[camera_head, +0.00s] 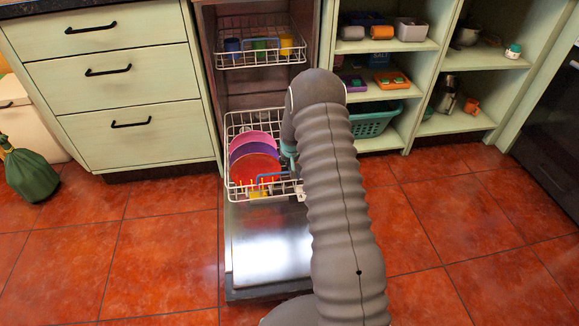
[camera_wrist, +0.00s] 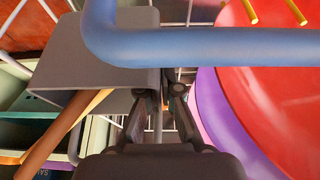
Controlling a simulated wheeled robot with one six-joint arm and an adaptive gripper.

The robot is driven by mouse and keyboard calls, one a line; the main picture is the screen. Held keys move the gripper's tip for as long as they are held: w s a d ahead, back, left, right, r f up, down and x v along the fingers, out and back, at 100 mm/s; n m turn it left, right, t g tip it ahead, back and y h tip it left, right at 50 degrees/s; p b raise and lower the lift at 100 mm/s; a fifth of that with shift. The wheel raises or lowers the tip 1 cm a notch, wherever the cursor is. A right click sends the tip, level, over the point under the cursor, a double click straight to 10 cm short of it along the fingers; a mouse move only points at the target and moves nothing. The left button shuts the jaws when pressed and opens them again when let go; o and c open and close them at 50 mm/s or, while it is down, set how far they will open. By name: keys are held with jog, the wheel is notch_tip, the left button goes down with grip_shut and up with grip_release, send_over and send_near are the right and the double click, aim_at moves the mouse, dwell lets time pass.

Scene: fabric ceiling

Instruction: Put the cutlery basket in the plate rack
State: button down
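The cutlery basket shows in the wrist view as a grey box (camera_wrist: 70,62) with a thick blue handle (camera_wrist: 220,47) across the top of the picture. In the head view a small blue bar (camera_head: 272,178) shows beside the plates. My gripper (camera_wrist: 164,92) is in the lower rack area, with its two fingers close together at the basket's right edge. Whether they are pressed on its wall is unclear. The plate rack (camera_head: 236,121) is the white wire lower rack, holding pink (camera_head: 255,139), purple (camera_head: 243,151) and red (camera_head: 255,168) plates. My arm hides its right side.
The dishwasher door (camera_head: 268,250) lies open below the rack. An upper rack (camera_head: 222,62) holds coloured cups. A brown rod (camera_wrist: 60,135) shows at lower left in the wrist view. Shelves with a teal basket (camera_head: 372,124) stand to the right.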

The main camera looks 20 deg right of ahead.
jog(key=shift+f, duration=1.1)
jog(key=shift+f, duration=0.2)
jog(key=c, duration=1.3)
grip_release()
jog(key=shift+r, duration=0.1)
